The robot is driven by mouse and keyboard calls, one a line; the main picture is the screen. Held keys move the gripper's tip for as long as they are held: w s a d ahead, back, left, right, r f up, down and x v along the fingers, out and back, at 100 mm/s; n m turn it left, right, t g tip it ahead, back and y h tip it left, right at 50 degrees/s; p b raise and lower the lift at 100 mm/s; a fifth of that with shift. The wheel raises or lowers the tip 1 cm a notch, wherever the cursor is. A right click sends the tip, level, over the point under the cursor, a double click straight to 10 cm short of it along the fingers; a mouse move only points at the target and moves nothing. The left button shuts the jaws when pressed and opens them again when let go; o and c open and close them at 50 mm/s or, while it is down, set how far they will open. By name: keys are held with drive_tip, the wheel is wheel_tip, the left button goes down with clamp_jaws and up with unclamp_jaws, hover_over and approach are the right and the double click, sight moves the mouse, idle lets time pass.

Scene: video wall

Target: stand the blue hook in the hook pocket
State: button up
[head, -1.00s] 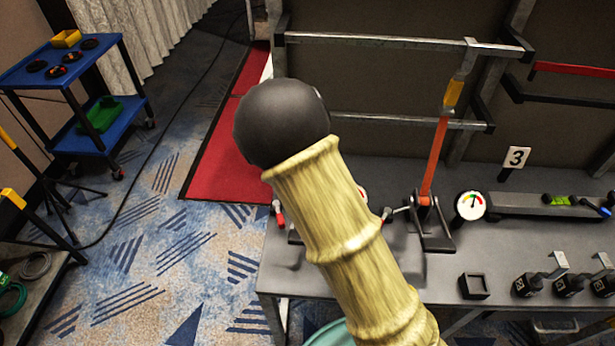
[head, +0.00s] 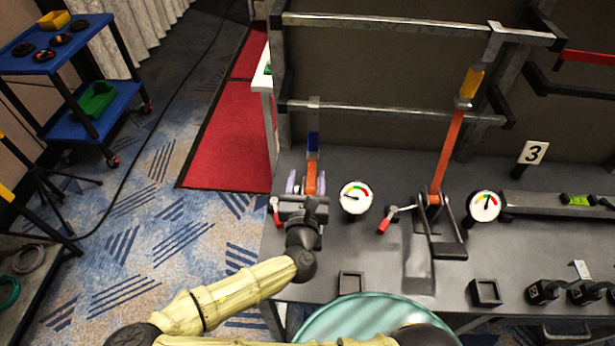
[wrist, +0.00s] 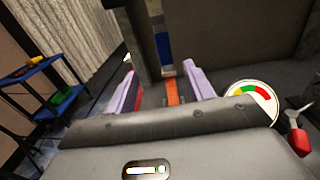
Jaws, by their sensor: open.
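The blue hook (head: 313,141) is a grey hook end with a blue band, upright at the left end of the lower rail. An orange strap runs down from it. Its blue band also shows in the wrist view (wrist: 163,48). My gripper (head: 306,181) is open, with its pale purple fingers on either side of the orange strap below the blue band; it also shows in the wrist view (wrist: 160,72). Whether the fingers touch the strap cannot be told. Two small black open boxes, one at front middle (head: 350,283) and one farther right (head: 487,292), look like hook pockets.
A yellow-banded hook (head: 470,83) on an orange strap hangs from the upper rail (head: 410,27). Dial gauges (head: 355,197) and red-handled levers (head: 385,224) stand on the grey bench. Dark weights (head: 543,291) are at right. The bench between gauge and front box is clear.

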sight(313, 128)
drive_tip(key=w+p, duration=0.1)
drive_tip(key=w, duration=0.4)
drive_tip(key=w+p, duration=0.1)
drive_tip(key=w, duration=0.5)
drive_tip(key=w+d+p, duration=0.1)
drive_tip(key=w, duration=0.4)
drive_tip(key=shift+w, duration=0.55)
drive_tip(key=shift+a, duration=0.15)
drive_tip(key=c, duration=1)
drive_tip(key=shift+r+p, duration=1)
drive_tip(key=shift+r, duration=0.65)
drive_tip(key=shift+s, duration=0.15)
